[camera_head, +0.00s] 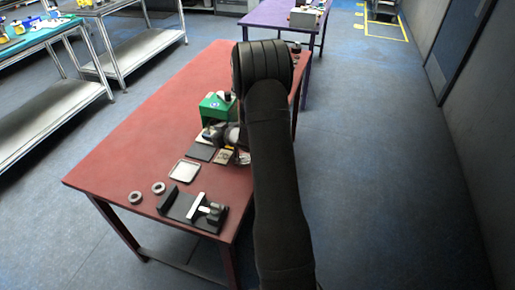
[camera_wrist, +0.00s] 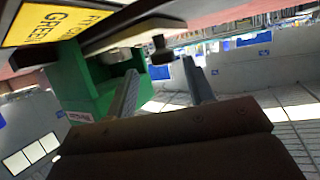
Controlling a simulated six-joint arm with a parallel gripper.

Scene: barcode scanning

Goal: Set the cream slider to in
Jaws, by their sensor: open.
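I cannot make out a cream slider for certain in either view. A dark fixture (camera_head: 180,206) with a pale bar and a grey block lies at the near end of the red table (camera_head: 130,150). My gripper (camera_wrist: 160,68) is open, with its two fingers apart and nothing seen between them. In the head view my gripper (camera_head: 228,135) is small and partly hidden by my arm, close to a green box (camera_head: 212,112). The green box also shows behind the left finger in the wrist view (camera_wrist: 85,90). A small dark knob-like part (camera_wrist: 161,50) shows beyond the fingertips.
A pale tray (camera_head: 184,171), a dark flat pad (camera_head: 200,152) and two grey rings (camera_head: 158,188) lie on the table. A yellow label reading GREEN (camera_wrist: 58,22) fills the wrist view's upper left. The table's left part is clear.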

